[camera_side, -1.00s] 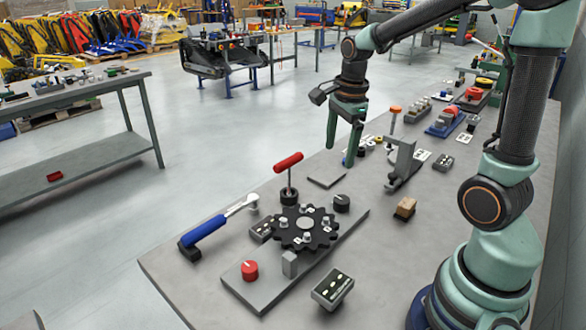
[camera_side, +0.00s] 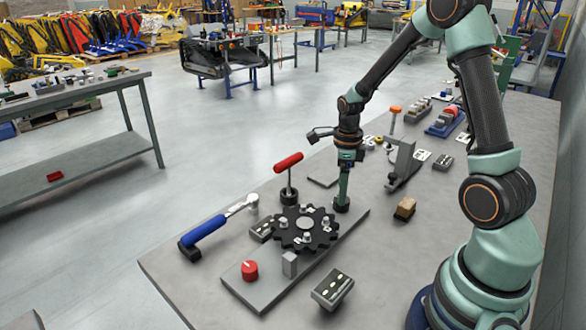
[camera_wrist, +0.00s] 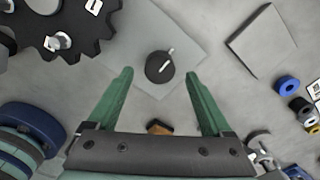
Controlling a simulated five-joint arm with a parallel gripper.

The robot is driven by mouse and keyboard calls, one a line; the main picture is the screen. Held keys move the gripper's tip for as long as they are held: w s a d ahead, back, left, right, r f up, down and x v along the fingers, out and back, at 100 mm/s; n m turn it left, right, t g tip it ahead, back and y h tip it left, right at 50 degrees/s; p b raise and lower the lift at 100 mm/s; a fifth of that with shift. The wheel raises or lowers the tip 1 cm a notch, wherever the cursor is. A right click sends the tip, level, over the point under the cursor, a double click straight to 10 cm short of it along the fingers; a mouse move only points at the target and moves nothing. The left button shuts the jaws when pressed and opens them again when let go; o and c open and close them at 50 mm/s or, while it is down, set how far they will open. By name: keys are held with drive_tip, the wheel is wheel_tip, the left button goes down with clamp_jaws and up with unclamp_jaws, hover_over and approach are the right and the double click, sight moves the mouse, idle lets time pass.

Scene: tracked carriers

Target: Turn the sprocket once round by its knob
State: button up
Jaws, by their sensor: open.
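The black toothed sprocket (camera_side: 322,236) lies flat on a grey base plate (camera_side: 262,296), with several pale studs on its face. Part of it shows at the top left of the wrist view (camera_wrist: 70,22). A round black knob (camera_side: 341,207) with a white line stands at the plate's far right corner. A red knob (camera_side: 250,271) stands at its near left end. My gripper (camera_side: 343,192) points down over the black knob. In the wrist view its green fingers are open and empty, with the black knob (camera_wrist: 158,70) between the tips. I cannot tell whether they touch it.
A red-handled T-tool (camera_side: 288,163) stands upright just behind the sprocket. A blue-handled wrench (camera_side: 205,231) lies to the left. A grey block (camera_side: 290,264) stands on the plate. A grey box (camera_side: 332,289) and a wooden block (camera_side: 405,208) are to the right.

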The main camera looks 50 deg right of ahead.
drive_tip(key=shift+f, duration=1.5)
clamp_jaws()
